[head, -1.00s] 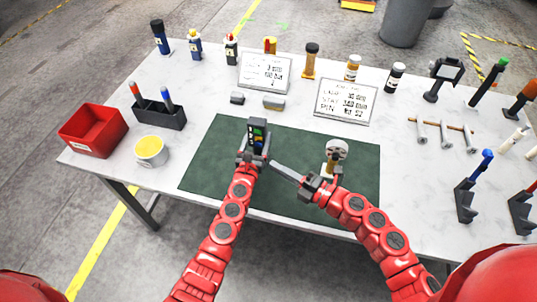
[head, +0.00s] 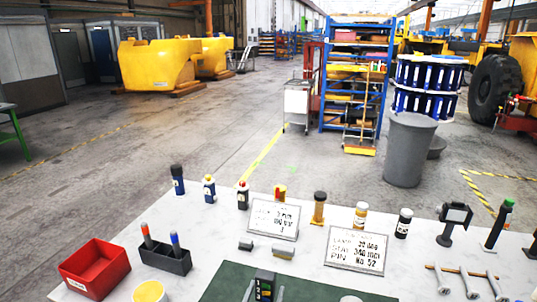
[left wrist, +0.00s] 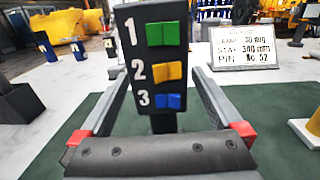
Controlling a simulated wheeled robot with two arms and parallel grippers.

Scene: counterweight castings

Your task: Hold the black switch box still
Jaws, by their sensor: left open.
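The black switch box (head: 264,284) stands upright on the green mat (head: 222,284) at the bottom of the head view. In the left wrist view the box (left wrist: 140,70) faces me, with a green switch marked 1, a yellow one marked 2 and a blue one marked 3. My left gripper (left wrist: 158,82) is open, with one finger on each side of the box. A gap shows between the fingers and the upper box; contact lower down is hidden. My right gripper is outside both current views.
A red bin (head: 95,268), a black pen holder (head: 165,257) and a yellow-topped pot (head: 150,292) stand left of the mat. Two text cards (head: 274,218) (head: 355,250), small grey blocks and several bottles stand behind it.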

